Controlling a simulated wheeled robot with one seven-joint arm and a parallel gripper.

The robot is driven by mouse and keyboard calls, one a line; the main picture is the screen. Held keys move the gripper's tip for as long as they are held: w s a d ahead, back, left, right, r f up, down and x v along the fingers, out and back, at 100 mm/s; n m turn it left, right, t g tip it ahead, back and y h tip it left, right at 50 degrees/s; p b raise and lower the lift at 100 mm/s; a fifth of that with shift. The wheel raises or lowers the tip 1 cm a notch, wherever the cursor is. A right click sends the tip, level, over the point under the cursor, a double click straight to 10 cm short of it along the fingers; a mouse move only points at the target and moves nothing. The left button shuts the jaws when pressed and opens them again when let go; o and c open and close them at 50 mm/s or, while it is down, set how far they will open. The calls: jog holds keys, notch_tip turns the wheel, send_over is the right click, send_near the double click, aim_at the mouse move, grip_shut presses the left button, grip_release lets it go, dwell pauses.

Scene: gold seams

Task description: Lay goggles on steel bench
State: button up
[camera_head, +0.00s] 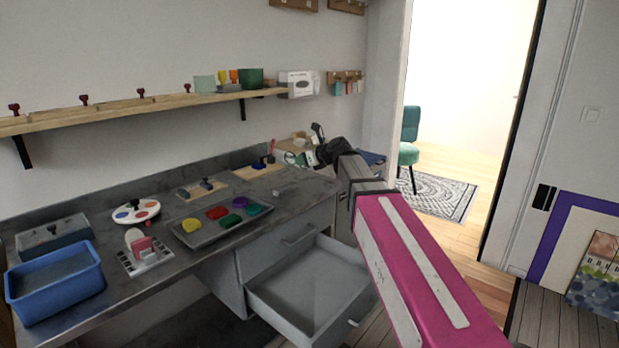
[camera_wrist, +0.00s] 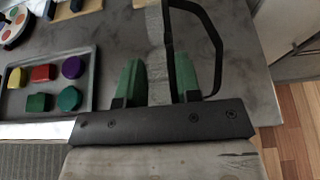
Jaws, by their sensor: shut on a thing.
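My gripper (camera_wrist: 158,82) shows two green fingers in the wrist view. They are shut on the goggles (camera_wrist: 155,38), which appear as a speckled grey piece between the fingers with a black strap (camera_wrist: 220,50) looping to the right. Most of the goggles' shape is cut off or hidden. The steel bench (camera_head: 185,265) is a long dark grey top along the wall. In the wrist view its bare right end (camera_wrist: 245,85) lies beneath the goggles. My arm reaches over this end in the head view; I cannot tell whether the goggles touch the bench.
A grey tray with coloured pieces (camera_head: 238,223), a round palette (camera_head: 136,212) and a blue tub (camera_head: 57,287) occupy the bench's left and middle. A drawer (camera_head: 310,285) stands open below its right part. A wooden shelf (camera_head: 150,102) runs above.

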jog(key=w+d+f, duration=0.1)
jog(key=w, duration=0.1)
jog(key=w+d+f, duration=0.1)
jog(key=w+f, duration=0.1)
jog(key=w, duration=0.1)
jog(key=w+d+f, duration=0.1)
jog(key=w+f, duration=0.1)
jog(key=w, duration=0.1)
jog(key=shift+f, duration=2.05)
jog(key=o, duration=0.9)
jog(key=shift+f, duration=0.1)
jog(key=v, duration=1.2)
